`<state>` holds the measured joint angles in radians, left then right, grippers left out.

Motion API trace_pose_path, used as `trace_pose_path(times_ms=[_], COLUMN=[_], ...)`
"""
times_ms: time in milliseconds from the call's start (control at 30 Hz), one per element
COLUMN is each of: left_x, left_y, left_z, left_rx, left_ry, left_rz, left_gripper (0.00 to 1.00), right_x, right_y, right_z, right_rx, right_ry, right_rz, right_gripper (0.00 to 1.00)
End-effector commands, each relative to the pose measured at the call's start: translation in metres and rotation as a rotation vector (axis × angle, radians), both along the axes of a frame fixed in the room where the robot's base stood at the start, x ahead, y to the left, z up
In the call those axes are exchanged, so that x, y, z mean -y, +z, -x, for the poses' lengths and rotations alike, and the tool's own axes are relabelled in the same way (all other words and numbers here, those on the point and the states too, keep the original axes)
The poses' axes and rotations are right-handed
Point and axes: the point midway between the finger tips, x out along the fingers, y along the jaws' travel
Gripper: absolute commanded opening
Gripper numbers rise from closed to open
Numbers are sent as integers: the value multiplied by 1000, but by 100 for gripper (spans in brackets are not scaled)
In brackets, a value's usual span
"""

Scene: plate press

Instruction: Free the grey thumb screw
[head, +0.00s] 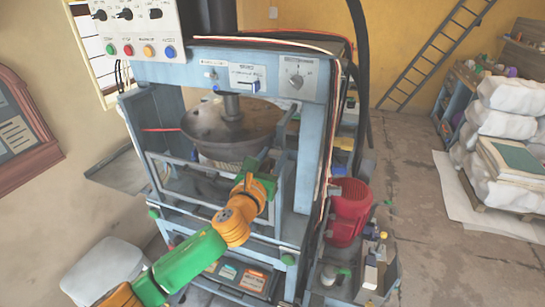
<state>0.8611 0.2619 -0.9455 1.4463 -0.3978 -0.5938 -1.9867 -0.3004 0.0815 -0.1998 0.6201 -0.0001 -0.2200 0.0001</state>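The grey thumb screw cannot be made out in this view; it is too small or hidden. My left arm, green and orange, comes in from the bottom left. Its green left gripper (252,165) is at the front opening of the blue-grey press (311,150), to the right of and below the dark round plate (232,125). The fingertips are small and partly hidden by my wrist, so I cannot tell whether they are open or hold anything. My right gripper is not in view.
A control box (136,38) with coloured buttons hangs at upper left. A white stool (103,272) stands at lower left. The floor (440,235) at right is mostly clear.

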Motion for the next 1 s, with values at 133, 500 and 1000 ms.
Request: trace_pose_path(times_ms=[133,500,1000], left_x=[-1,-1,-2], left_y=[0,0,-1], left_z=[-1,0,-1], left_rx=[-1,-23,-156], left_ry=[4,3,4], left_rz=[0,66,471], left_gripper=[0,0,0], right_x=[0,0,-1], right_y=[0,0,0], right_z=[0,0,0], right_rx=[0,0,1], right_ry=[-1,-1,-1], right_rz=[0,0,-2], right_gripper=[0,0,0])
